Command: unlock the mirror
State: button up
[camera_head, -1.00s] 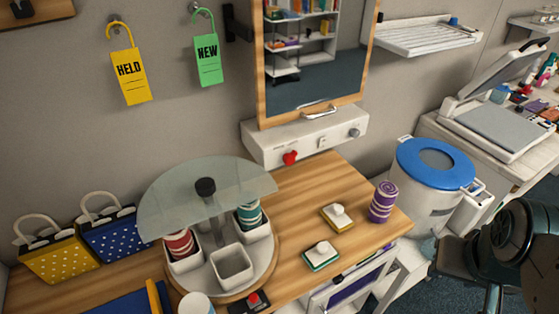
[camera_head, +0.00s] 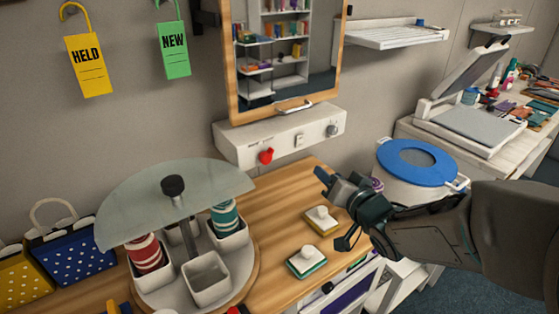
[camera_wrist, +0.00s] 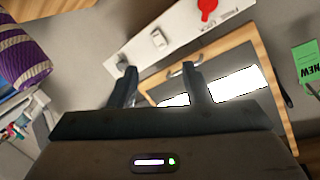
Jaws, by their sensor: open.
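The wood-framed mirror (camera_head: 231,70) hangs on the wall with a metal handle (camera_head: 294,106) at its lower edge. Below it is a white box (camera_head: 240,150) with a red knob (camera_head: 266,156), a small switch (camera_head: 299,140) and a grey knob (camera_head: 332,130). In the wrist view the red knob (camera_wrist: 208,8) is at the top, with the printed word LOCK beside it, and the mirror frame (camera_wrist: 272,80) is at the right. My gripper (camera_head: 334,208) is open and empty above the counter, to the right of and in front of the box, apart from it.
A round carousel with a glass half-cover (camera_head: 150,205) and cups stands at the counter's left. A purple striped roll (camera_wrist: 22,58) is close by. A blue-lidded bin (camera_head: 385,158) stands right.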

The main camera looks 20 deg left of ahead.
aim_at(272, 154)
jog(key=w+a+y, duration=0.1)
jog(key=w+a, duration=0.1)
jog(key=a, duration=0.3)
jog(key=w+a+y+p, duration=0.1)
jog(key=w+a, duration=0.1)
jog(key=a, duration=0.3)
jog(key=w+a+f+n+g+y, duration=0.1)
jog(key=w+a+y, duration=0.1)
jog(key=a, duration=0.3)
jog(key=shift+w+a, duration=0.35)
jog(key=shift+w, duration=0.15)
jog(key=shift+f, duration=0.1)
jog(key=c, duration=0.9)
